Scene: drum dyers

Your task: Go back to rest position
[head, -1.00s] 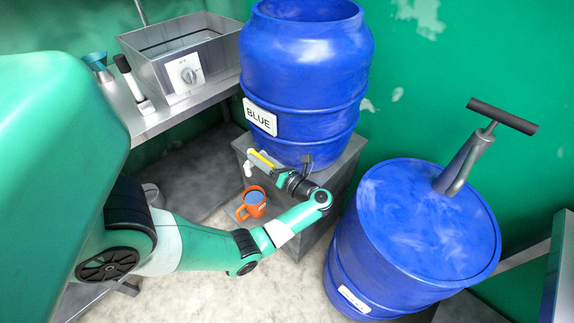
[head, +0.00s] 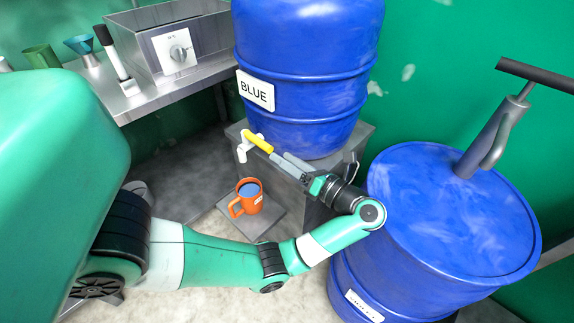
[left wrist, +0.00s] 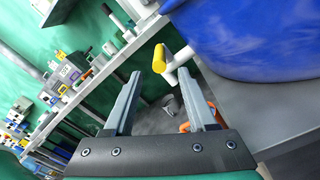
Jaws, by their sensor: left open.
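My left gripper (head: 279,157) is open and empty, with its fingers pointing at the tap of the blue barrel. The white tap (head: 243,148) with its yellow handle (head: 259,143) sits low on the barrel's front. In the left wrist view, the yellow handle (left wrist: 159,58) shows just beyond the fingertips (left wrist: 160,73), not gripped. An orange mug (head: 248,198) holding blue liquid stands upright below the tap. In the left wrist view, the mug is mostly hidden behind a finger. My right gripper is not in view.
The blue barrel (head: 310,90), labelled BLUE, stands on a grey stand (head: 352,140). A blue drum (head: 450,220) with a hand pump (head: 492,135) stands at right. A steel shelf (head: 165,95) with a metal bath (head: 200,40) is at back left. Pale floor is open in front.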

